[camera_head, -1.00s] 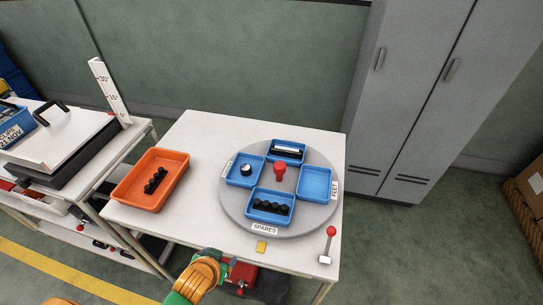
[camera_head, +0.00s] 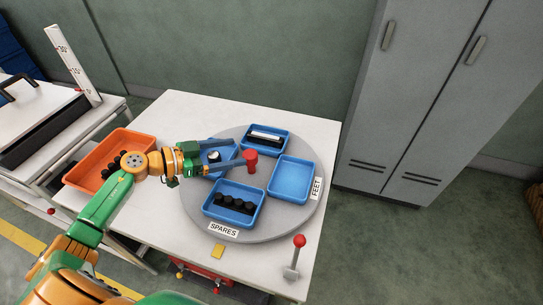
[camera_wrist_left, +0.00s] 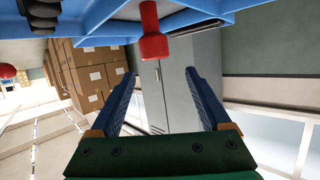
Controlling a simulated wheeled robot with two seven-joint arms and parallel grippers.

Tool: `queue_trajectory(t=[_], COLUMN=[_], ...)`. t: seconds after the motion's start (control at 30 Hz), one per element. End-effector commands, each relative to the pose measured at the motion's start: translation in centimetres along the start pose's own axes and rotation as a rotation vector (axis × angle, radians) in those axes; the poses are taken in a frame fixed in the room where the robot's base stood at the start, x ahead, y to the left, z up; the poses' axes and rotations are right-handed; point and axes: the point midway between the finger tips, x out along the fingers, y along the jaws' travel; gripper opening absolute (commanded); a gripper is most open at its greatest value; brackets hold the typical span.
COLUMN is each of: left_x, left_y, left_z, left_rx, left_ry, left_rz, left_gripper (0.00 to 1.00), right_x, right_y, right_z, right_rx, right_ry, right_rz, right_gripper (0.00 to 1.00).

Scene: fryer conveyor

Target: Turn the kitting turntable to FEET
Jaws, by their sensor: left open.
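The grey turntable (camera_head: 262,232) carries blue trays around a central red knob (camera_head: 251,160). The SPARES label (camera_head: 223,229) faces the yellow marker (camera_head: 217,251) at the table's front. The FEET label (camera_head: 316,188) is at the right, beside an empty blue tray (camera_head: 291,180). My left gripper (camera_head: 240,155) is open over the turntable, its fingers pointing at the knob from the left. In the left wrist view the knob (camera_wrist_left: 154,42) shows just beyond the open fingertips (camera_wrist_left: 159,74); no contact is clear. My right gripper is not in view.
The front tray (camera_head: 234,222) holds several black pieces. The back tray (camera_head: 266,152) holds a pale bar. An orange bin (camera_head: 90,185) with black pieces is left, partly behind my arm. A red-topped lever (camera_head: 299,241) stands at the front right corner. Grey lockers (camera_head: 400,100) stand behind.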

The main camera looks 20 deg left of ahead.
Motion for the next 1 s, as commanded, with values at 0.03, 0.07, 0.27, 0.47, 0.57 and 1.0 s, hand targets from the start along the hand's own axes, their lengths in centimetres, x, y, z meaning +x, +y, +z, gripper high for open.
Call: queue_trajectory(t=[0.03, 0.07, 0.27, 0.47, 0.57, 1.0], left_x=[-0.3, -0.5, 2.5, 5.7, 6.2, 6.2], left_y=[-0.1, -0.1, 0.3, 0.5, 0.6, 0.6], left_z=[0.9, 1.2, 1.4, 1.8, 1.9, 1.9], left_rx=[-0.013, -0.023, -0.042, -0.040, -0.039, -0.038], left_ry=[-0.043, -0.065, -0.081, -0.082, -0.084, -0.084], left_rz=[0.025, 0.037, 0.054, 0.054, 0.054, 0.054], left_gripper=[0.81, 0.81, 0.81, 0.81, 0.81, 0.13], right_x=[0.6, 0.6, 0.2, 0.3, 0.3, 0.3], right_y=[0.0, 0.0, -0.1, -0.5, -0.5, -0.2], right_z=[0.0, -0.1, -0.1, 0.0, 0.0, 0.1], right_rx=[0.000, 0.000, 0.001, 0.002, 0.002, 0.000], right_ry=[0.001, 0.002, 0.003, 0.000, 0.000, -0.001], right_rz=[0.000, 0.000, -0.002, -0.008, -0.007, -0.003], right_gripper=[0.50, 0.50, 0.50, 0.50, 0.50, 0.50])
